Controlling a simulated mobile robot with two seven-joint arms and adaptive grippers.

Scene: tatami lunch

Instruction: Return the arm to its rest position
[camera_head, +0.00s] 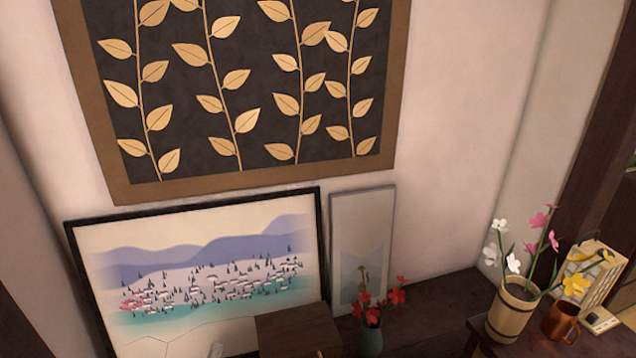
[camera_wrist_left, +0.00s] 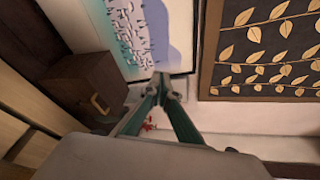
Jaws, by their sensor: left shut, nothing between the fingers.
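My left gripper (camera_wrist_left: 161,84) shows in the left wrist view, its two teal-sided fingers meeting at the tips with nothing between them. The rest of the left arm is out of that view. My right gripper is in neither view.
A framed landscape picture (camera_head: 205,270) leans on the wall below a gold-leaf panel (camera_head: 240,95). A brown box (camera_head: 292,332), a vase of red flowers (camera_head: 370,333), a wooden flower bucket (camera_head: 511,312) and a copper mug (camera_head: 560,323) stand nearby.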

